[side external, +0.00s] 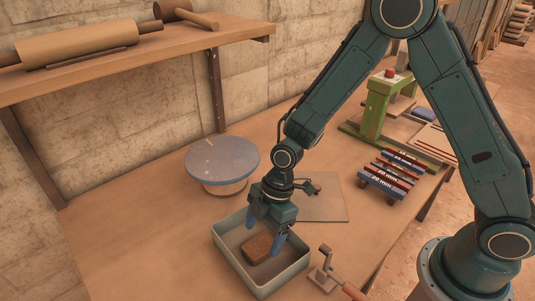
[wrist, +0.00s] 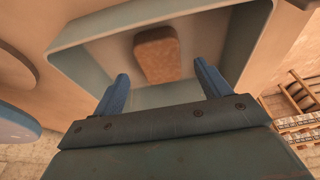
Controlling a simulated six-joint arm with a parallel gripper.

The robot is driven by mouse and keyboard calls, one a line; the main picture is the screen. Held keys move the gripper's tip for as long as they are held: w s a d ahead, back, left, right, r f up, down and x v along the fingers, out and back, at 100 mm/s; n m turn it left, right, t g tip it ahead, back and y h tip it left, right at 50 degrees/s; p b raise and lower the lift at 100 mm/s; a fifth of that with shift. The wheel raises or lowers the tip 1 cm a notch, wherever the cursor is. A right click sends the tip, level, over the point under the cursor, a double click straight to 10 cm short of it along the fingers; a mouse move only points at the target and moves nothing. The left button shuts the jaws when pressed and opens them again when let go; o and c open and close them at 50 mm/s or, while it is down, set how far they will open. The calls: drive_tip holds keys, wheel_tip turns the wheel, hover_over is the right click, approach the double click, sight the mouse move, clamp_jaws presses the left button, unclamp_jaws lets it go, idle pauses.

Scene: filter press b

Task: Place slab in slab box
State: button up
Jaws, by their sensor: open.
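The slab (side external: 257,248) is a brown block with rounded corners, lying inside the slab box. The slab box (side external: 228,263) is a pale grey-green open tray on the bench. In the wrist view the slab (wrist: 157,54) lies on the box floor beyond my fingers, and the box wall (wrist: 82,74) shows around it. My gripper (side external: 265,236) is over the box, pointing down, with its blue fingers spread apart. In the wrist view my gripper (wrist: 162,88) is open and nothing is between its fingertips. The slab appears apart from both fingers.
A round blue-grey turntable (side external: 222,160) stands behind the box. A flat grey board (side external: 322,198) lies to the right. A rack of labelled thickness strips (side external: 391,174) and a green press (side external: 378,105) stand farther right. A crank-handled tool (side external: 326,270) is close to the box's right.

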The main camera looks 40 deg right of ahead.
drive_tip(key=v, duration=0.9)
drive_tip(key=shift+r, duration=0.25)
drive_tip(key=shift+d, duration=0.1)
drive_tip(key=s+d+r+m+t+h, duration=0.1)
drive_tip(key=s+d+r+m, duration=0.25)
drive_tip(key=r, duration=0.25)
drive_tip(key=s+d+r+m+t+h, duration=0.1)
drive_tip(key=s+d+r+m+t, duration=0.15)
drive_tip(key=d+r+m, duration=0.35)
drive_tip(key=s+d+r+m+t, duration=0.1)
drive_tip(key=s+d+r+m, duration=0.1)
drive_tip(key=s, duration=0.4)
drive_tip(key=s+d+r+m+h, duration=0.1)
drive_tip(key=s+d+r+m, duration=0.2)
drive_tip(key=s+r+m, duration=0.1)
drive_tip(key=s+m, duration=0.1)
drive_tip(key=s, duration=0.1)
drive_tip(key=shift+s+d+t, duration=0.3)
drive_tip(key=shift+s+t, duration=0.05)
drive_tip(key=shift+s, duration=0.05)
